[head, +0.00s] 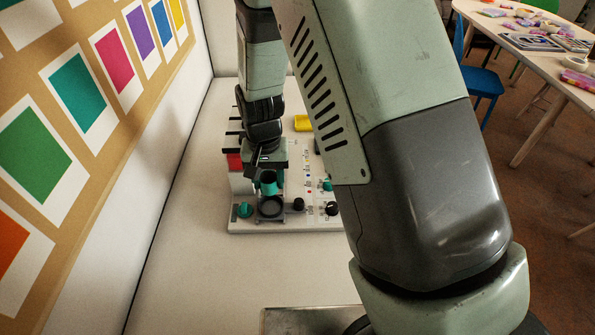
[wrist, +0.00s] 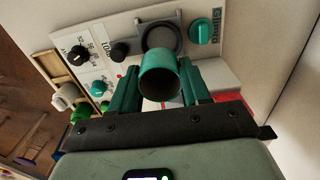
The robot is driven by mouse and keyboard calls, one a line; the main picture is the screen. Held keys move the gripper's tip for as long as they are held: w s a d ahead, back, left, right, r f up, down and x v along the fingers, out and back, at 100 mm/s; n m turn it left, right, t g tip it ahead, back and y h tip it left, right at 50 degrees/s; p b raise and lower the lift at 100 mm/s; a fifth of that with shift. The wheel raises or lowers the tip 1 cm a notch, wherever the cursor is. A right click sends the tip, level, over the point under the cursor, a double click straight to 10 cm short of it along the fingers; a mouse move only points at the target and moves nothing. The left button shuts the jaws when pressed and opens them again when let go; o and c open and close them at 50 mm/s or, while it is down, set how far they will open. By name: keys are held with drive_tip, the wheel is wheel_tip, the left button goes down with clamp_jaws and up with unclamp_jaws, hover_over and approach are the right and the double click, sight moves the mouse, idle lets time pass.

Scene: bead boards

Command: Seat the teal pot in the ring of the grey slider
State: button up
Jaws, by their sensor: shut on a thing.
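The teal pot (head: 268,183) is a short open cylinder held between the fingers of my gripper (head: 265,172). In the wrist view the pot (wrist: 160,76) shows its open mouth, with a finger of my gripper (wrist: 160,90) on each side. The grey slider's ring (head: 271,207) is on the white board, just in front of the pot in the head view. In the wrist view the ring (wrist: 162,37) looks empty and lies just beyond the pot. The pot is apart from the ring, and its exact height above the board is hard to tell.
The white board (head: 290,226) carries a teal knob (head: 244,210) left of the ring and black knobs (head: 298,204) to its right.

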sight(269, 191)
drive_tip(key=shift+a+f, duration=0.15)
drive_tip(key=shift+a, duration=0.05)
drive_tip(key=shift+f, duration=2.6)
drive_tip(key=shift+f, duration=0.95)
drive_tip(key=o, duration=0.9)
drive_tip(key=shift+s, duration=0.1)
drive_tip(key=shift+c, duration=0.8)
drive_tip(key=shift+o, duration=0.4)
drive_tip(key=shift+r, duration=1.15)
drive_tip(key=shift+o, duration=0.9)
drive_tip(key=shift+r, duration=2.4)
